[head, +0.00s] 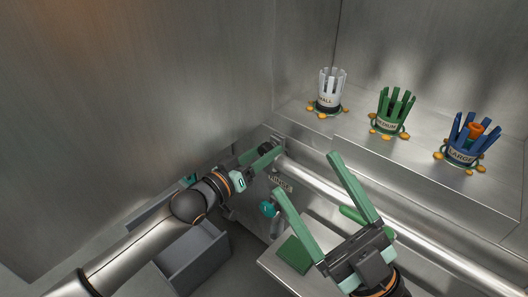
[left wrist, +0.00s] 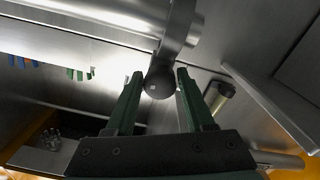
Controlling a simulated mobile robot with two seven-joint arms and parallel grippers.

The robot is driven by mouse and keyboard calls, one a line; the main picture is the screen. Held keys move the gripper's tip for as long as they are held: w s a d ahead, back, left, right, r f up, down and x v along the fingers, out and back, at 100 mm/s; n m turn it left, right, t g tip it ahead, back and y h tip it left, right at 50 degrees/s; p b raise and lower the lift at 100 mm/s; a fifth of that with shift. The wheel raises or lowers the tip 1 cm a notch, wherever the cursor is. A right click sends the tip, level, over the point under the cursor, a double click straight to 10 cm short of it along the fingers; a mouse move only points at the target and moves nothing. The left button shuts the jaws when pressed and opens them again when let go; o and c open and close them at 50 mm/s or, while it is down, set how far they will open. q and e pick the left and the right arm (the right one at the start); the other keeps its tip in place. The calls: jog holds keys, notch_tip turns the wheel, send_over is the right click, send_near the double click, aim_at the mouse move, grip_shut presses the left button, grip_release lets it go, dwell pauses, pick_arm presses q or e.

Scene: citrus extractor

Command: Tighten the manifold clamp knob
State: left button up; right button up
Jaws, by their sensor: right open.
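The manifold clamp knob (left wrist: 160,84) is a dark, round piece with a small pale mark, at the end of a dark arm by the pipe in the left wrist view. My left gripper (left wrist: 160,76) has its two green fingers on either side of the knob, close against it. In the head view my left gripper (head: 268,156) is at the upper-left end of the steel manifold pipe (head: 330,186), where it hides most of the clamp. My right gripper (head: 318,175) is wide open and empty, in front of the pipe.
On the back ledge stand a white cup (head: 331,88), a green cup (head: 391,111) and a blue cup (head: 463,143) with orange knobs around their bases. A teal knob (head: 268,208) sits below the pipe. A grey open bin (head: 192,255) stands lower left. Steel walls close in left and back.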

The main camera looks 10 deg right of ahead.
pick_arm(q)
grip_shut()
jog(key=shift+r+m+p, duration=0.1)
jog(key=shift+m+p, duration=0.5)
jog(key=shift+p, duration=0.15)
jog(key=shift+o, duration=2.1)
grip_release()
pick_arm(e)
jog(key=shift+d+r, duration=0.1)
jog(key=shift+r, duration=0.6)
pick_arm(q)
jog(key=p+v, duration=0.4)
jog(key=v, duration=0.8)
jog(key=shift+s+a+p, duration=0.2)
jog(key=shift+p, duration=0.15)
pick_arm(e)
jog(key=shift+t, duration=0.3)
jog(key=r, duration=0.5)
jog(key=shift+s+d+r, duration=0.2)
jog(key=shift+d+r, duration=0.05)
jog(key=shift+c, duration=0.2)
